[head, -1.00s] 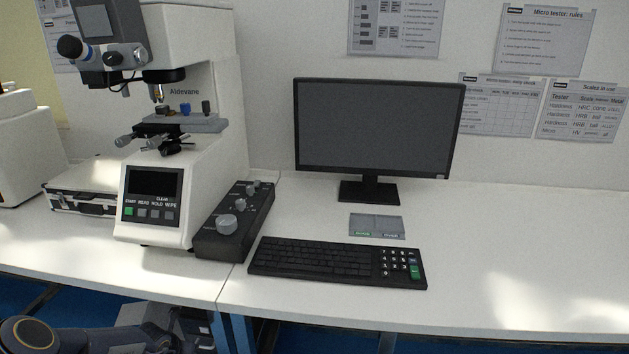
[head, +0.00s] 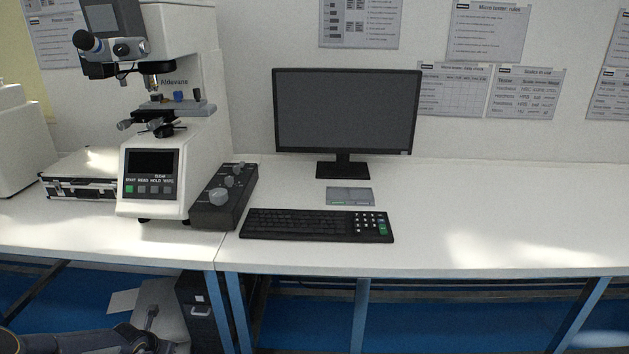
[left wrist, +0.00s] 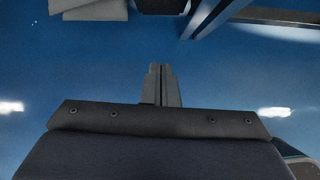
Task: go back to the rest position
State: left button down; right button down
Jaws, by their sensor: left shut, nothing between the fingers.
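My left gripper (left wrist: 162,72) shows in the left wrist view, its two fingers pressed together with nothing between them. It hangs over the blue floor (left wrist: 90,75), clear of the furniture. My right gripper is in neither view.
A white bench (head: 480,225) carries a hardness tester (head: 150,165), a black control box (head: 222,197), a keyboard (head: 305,225), a monitor (head: 345,112) and a metal case (head: 80,178). The bench's right part is clear.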

pick_arm(q)
jog(key=d+r+m+t+h, duration=0.15)
jog(key=d+r+m, duration=0.3)
jog(key=r, duration=0.45)
jog(key=d+r+m+t, duration=0.25)
jog(key=r+m, duration=0.25)
jog(key=r, duration=0.4)
jog(key=d+r+m+t+h, duration=0.1)
jog(key=d+r+m, duration=0.35)
jog(key=r, duration=0.55)
jog(key=s+d+r+m+g+h, duration=0.1)
jog(key=s+d+r+m, duration=0.4)
jog(key=s, duration=0.3)
jog(key=s+d+r+m+g+h, duration=0.25)
jog(key=s+d+m, duration=0.25)
jog(key=s+m, duration=0.3)
jog(key=s+f+m+g+y, duration=0.1)
jog(key=s+f+m, duration=0.15)
jog(key=s, duration=0.55)
jog(key=s+f+m+g+y, duration=0.15)
jog(key=s+m, duration=0.25)
jog(key=s, duration=0.5)
notch_tip(320, 180, up, 12)
jog(key=p, duration=1.2)
jog(key=shift+w+r+t, duration=0.15)
jog(key=shift+w+t, duration=0.1)
jog(key=shift+t, duration=0.15)
jog(key=shift+n, duration=0.25)
